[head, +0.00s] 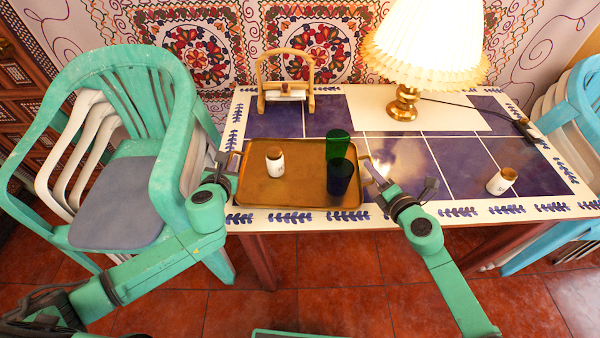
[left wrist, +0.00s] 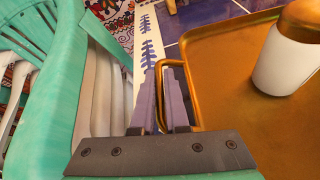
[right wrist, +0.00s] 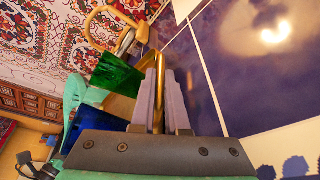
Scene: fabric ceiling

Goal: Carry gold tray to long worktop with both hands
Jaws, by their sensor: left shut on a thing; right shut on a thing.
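The gold tray (head: 300,200) is over the near left part of the tiled worktop (head: 400,215), about level. I cannot tell whether it touches the top. On it stand a white jar with a brown lid (head: 275,162), a green glass (head: 338,146) and a dark blue glass (head: 341,180). My left gripper (head: 226,168) is shut on the tray's left handle, which also shows in the left wrist view (left wrist: 158,85). My right gripper (head: 378,178) is shut on the right handle, seen between the fingers in the right wrist view (right wrist: 159,85).
A lit lamp (head: 403,105), a wooden holder (head: 286,88) and another lidded jar (head: 501,181) stand on the worktop. A dark object (head: 525,130) lies at its right. The worktop's middle is clear.

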